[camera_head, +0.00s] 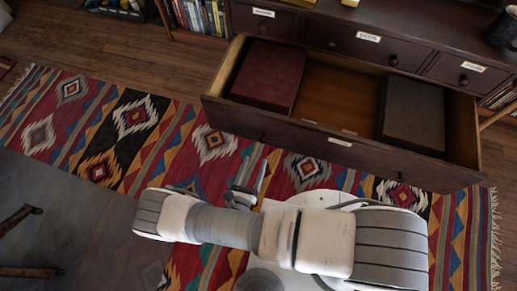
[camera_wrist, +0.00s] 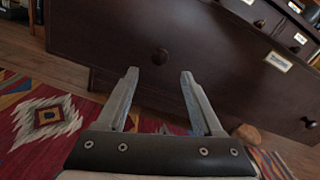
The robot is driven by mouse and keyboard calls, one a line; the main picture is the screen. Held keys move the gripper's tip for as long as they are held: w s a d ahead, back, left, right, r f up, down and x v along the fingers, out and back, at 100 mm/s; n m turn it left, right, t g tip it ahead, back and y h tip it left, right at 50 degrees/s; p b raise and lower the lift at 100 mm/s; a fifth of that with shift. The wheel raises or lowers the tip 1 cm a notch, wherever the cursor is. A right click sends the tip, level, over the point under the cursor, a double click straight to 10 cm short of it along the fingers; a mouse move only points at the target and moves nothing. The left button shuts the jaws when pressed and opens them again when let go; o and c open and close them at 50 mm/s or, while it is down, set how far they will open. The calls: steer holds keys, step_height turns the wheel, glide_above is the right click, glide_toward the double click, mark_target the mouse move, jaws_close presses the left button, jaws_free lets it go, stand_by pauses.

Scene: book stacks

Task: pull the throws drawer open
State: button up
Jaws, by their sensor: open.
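A wide dark wood drawer (camera_head: 380,158) stands pulled far out of the cabinet in the head view. Its label (camera_head: 340,142) is too small to read, so I cannot confirm that it is the throws drawer. It holds a dark red flat item (camera_head: 268,76) at the left and a dark grey one (camera_head: 412,114) at the right. In the wrist view, its front (camera_wrist: 110,30) has a round knob (camera_wrist: 160,56). My gripper (camera_wrist: 159,76) is open and empty, its fingertips either side of the knob in the picture and apparently short of it. It also shows in the head view (camera_head: 246,188).
Shut smaller drawers (camera_head: 365,47) with labels and knobs sit above the open one. A patterned rug (camera_head: 110,130) covers the floor before the cabinet. Books (camera_head: 200,15) fill a low shelf at the back left. Wooden legs (camera_head: 25,240) stand at the left edge.

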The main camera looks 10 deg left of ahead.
steer(key=s, duration=1)
steer(key=shift+a+p, duration=0.35)
steer(key=shift+p, duration=0.05)
